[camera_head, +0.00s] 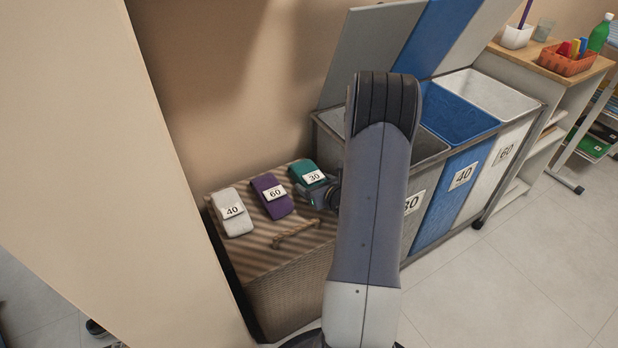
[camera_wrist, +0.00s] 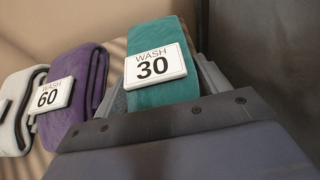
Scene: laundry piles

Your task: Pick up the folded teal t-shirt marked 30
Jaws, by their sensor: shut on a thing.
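The folded teal t-shirt (camera_head: 306,170) with a white tag reading 30 lies at the right end of a row on the striped lid of a wicker hamper. In the wrist view the teal t-shirt (camera_wrist: 153,38) stands between my gripper's fingers, its tag facing the camera. My gripper (camera_head: 325,194) is shut on the teal t-shirt; in the wrist view the fingers (camera_wrist: 160,88) show on both sides of it. My arm hides part of the gripper in the head view. I cannot tell whether the shirt is clear of the lid.
A purple folded shirt marked 60 (camera_head: 272,203) and a grey-white one marked 40 (camera_head: 233,217) lie to the left on the hamper (camera_head: 270,295). An open sorter with 30, 40 and 60 bins (camera_head: 462,185) stands at right. A shelf unit (camera_head: 545,65) stands beyond it. Floor is clear at front right.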

